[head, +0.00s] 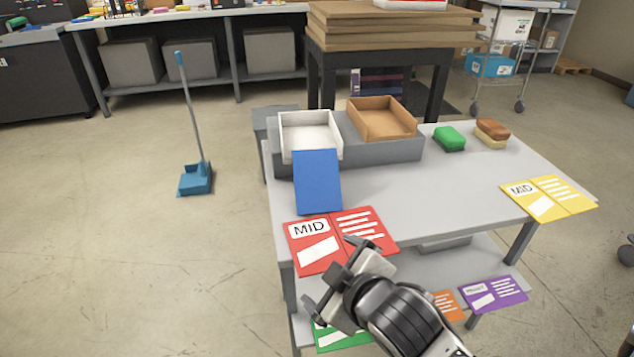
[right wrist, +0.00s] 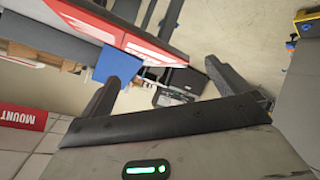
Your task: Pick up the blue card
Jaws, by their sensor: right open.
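The blue card (head: 318,182) stands tilted on the grey table, its upper edge near the white tray (head: 310,133) and its lower edge near the red MID sign (head: 340,240). In the right wrist view a blue patch (right wrist: 118,66), likely this card, shows beyond the left finger. My right gripper (head: 338,277) is open and empty, in front of the table's near edge and below the card in the picture. It is apart from the card. Its two dark fingers also show in the right wrist view (right wrist: 160,85). My left gripper is not in view.
A brown tray (head: 382,120) sits beside the white one on a grey block. A green sponge (head: 449,138) and a brown brush (head: 491,133) lie at the back right. A yellow MID sign (head: 547,198) is on the right edge. The table's middle (head: 420,185) is clear.

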